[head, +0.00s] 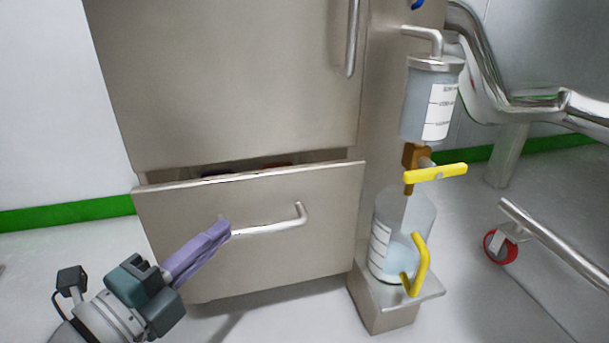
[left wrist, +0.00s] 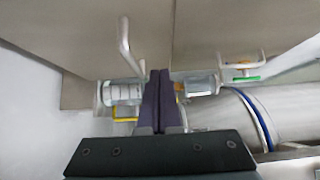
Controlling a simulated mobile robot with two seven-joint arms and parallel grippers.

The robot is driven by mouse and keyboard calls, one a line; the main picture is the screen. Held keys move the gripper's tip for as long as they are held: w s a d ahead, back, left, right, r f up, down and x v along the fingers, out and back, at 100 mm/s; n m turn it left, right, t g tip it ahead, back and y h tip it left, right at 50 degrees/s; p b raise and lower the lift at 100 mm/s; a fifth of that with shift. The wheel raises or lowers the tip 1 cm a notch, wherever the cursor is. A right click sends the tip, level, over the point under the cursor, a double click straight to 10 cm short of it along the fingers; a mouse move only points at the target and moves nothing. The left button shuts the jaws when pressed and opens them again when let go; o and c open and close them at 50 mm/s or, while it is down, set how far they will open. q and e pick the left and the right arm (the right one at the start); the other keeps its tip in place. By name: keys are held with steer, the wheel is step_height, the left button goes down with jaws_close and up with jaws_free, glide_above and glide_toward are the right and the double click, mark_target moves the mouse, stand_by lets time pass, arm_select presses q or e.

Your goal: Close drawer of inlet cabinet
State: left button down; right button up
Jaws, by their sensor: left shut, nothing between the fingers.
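The inlet cabinet (head: 230,80) is a metal cabinet with an upper door and a lower drawer (head: 260,265). The drawer stands slightly open, with a dark gap along its top edge. The drawer handle (head: 270,228) is a horizontal metal bar on its front. My left gripper (head: 222,228) has purple fingers, shut and empty, in front of the drawer at the handle's left end, which it hides. I cannot tell whether they touch. In the left wrist view the shut fingers (left wrist: 158,85) point forward, with a metal handle (left wrist: 130,48) to their left. My right gripper is not in view.
Right of the drawer stand two clear containers, an upper one (head: 425,110) and a lower one (head: 385,245), with yellow valve handles (head: 436,173). A metal frame on a red caster (head: 500,247) is farther right. The floor left of the cabinet is free.

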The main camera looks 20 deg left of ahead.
mark_target(248, 190)
arm_select(q)
steer(key=w+b, duration=0.1)
steer(key=w, duration=0.1)
steer(key=w+b, duration=0.1)
steer(key=w, duration=0.1)
steer(key=w+a+b, duration=0.1)
steer(key=w, duration=0.1)
steer(key=shift+f+b, duration=0.2)
steer(key=shift+b, duration=0.15)
steer(key=shift+w+a+r+b, duration=0.15)
steer(key=shift+w+a+b, duration=0.15)
steer(key=shift+w+a, duration=0.2)
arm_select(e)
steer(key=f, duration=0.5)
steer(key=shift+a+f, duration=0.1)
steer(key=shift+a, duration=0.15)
arm_select(q)
steer(key=shift+d, duration=0.1)
